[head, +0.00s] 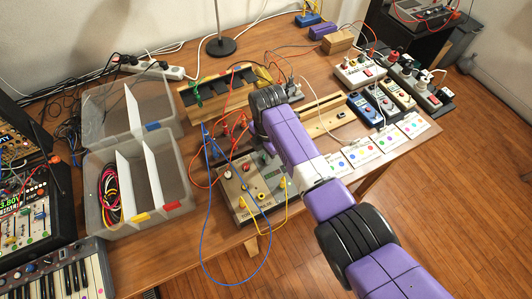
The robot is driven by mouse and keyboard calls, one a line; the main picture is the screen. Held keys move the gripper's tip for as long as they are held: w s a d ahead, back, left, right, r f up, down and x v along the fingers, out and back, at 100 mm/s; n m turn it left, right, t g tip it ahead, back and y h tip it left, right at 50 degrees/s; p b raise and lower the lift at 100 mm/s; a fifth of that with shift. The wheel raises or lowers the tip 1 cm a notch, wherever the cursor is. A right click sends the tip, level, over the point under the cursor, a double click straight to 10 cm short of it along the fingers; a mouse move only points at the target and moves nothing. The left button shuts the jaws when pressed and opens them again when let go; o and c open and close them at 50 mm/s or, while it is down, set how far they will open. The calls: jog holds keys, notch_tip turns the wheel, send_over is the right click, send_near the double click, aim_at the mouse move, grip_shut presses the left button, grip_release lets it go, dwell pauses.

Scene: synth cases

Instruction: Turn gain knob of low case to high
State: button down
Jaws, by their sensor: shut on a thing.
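A low beige-grey case (241,203) with a sloped face lies near the table's front edge, in the middle of the head view. Its face carries dark and red parts, a yellow jack and yellow leads; its lettering is too small to read surely. My purple arm reaches in from the lower right, and its black wrist joint is just beyond the case's upper right. My gripper's fingers are hidden behind my arm, so I cannot see what they touch. I cannot make out the gain knob or its setting.
A clear divided bin (86,208) stands left on the wooden table (182,240). A wooden rack (207,106) with leads is behind the case. A white case (352,76), blue boxes and cards with coloured dots lie right. A blue lead loops over the front edge.

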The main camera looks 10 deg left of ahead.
jog(key=m, duration=1.3)
jog(key=shift+a+m, duration=0.1)
jog(key=shift+m, duration=0.3)
jog(key=m, duration=0.5)
jog(key=shift+h, duration=0.3)
jog(key=shift+m, duration=2.4)
jog(key=c, duration=1.3)
grip_release()
